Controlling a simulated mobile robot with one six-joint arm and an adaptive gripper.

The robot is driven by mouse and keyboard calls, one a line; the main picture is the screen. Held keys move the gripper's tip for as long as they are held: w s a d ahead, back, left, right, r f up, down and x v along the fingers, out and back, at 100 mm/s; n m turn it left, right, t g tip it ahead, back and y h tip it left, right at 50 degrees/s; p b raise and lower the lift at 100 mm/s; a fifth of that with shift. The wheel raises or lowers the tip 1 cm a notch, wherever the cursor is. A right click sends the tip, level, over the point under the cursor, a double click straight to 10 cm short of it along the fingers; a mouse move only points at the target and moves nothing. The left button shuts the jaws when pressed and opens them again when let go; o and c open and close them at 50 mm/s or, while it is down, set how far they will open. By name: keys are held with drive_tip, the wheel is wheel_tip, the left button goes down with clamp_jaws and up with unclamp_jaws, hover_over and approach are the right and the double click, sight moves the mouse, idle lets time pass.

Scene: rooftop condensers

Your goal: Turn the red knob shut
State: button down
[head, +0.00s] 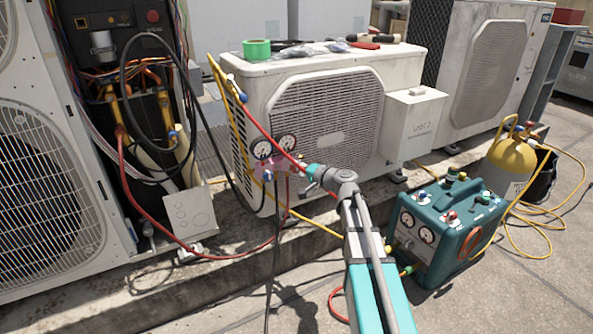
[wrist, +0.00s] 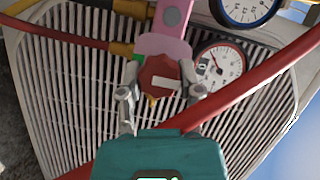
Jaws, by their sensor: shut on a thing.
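In the head view my gripper (head: 309,181) reaches in from the right to the pink manifold (head: 268,164), which hangs before the middle condenser. The knob cannot be made out there. Two round gauges (head: 273,147) sit on top of the manifold.
A red hose (wrist: 262,88) crosses close in front of the wrist view. Yellow and red hoses (head: 238,120) run around the manifold. The condenser grille (head: 330,118) is right behind. A teal recovery machine (head: 445,230) and a yellow-topped cylinder (head: 511,160) stand at the right.

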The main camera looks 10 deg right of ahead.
idle(0.3)
drive_tip(key=shift+c, duration=1.3)
unclamp_jaws()
drive_tip(key=shift+s, duration=0.15)
